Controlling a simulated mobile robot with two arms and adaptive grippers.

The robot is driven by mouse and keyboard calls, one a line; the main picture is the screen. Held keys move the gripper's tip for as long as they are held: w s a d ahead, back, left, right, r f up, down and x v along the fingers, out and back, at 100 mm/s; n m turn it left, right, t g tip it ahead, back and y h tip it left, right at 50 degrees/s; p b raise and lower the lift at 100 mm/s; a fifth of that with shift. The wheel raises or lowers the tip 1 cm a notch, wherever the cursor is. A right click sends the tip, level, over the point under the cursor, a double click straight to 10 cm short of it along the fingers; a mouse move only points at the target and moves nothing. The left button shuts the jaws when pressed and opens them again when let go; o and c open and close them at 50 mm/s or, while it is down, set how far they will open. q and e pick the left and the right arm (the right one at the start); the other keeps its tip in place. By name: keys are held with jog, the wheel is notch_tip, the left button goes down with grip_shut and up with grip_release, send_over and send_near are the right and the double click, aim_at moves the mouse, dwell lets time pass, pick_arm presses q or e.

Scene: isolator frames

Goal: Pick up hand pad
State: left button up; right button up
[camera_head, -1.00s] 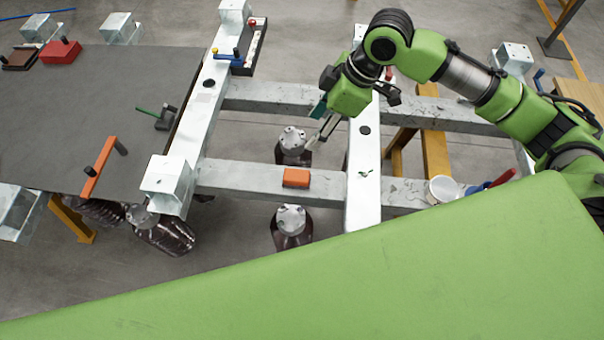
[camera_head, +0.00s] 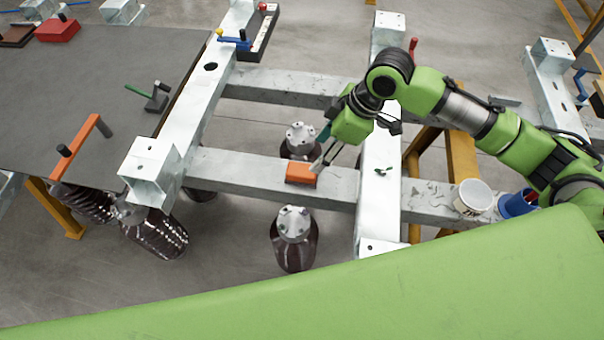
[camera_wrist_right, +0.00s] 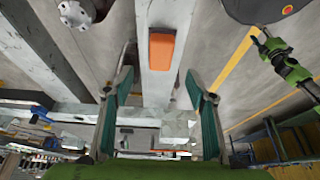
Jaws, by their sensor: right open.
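The hand pad looks to be the small orange block (camera_head: 300,173) lying on top of the lower grey cross beam (camera_head: 245,172) of the metal frame. My right gripper (camera_head: 322,162) is just to the right of the block, pointing down and left at it, with its fingertips close to its right end. In the right wrist view, the orange block (camera_wrist_right: 161,49) lies ahead, between the lines of the two spread fingers (camera_wrist_right: 159,76), with nothing between them. I cannot tell whether a finger touches it. My left gripper is not in view.
Dark bottles with grey caps (camera_head: 293,225) stand below the beam on both sides. A white cup (camera_head: 472,197) and a blue cup (camera_head: 517,204) stand on the beam at right. A dark table (camera_head: 90,95) with an orange-handled tool (camera_head: 82,148) is at left.

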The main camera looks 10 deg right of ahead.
aim_at(303, 169)
jog(key=x, duration=1)
jog(key=shift+a+p, duration=0.1)
jog(key=shift+p, duration=0.2)
jog(key=c, duration=1.2)
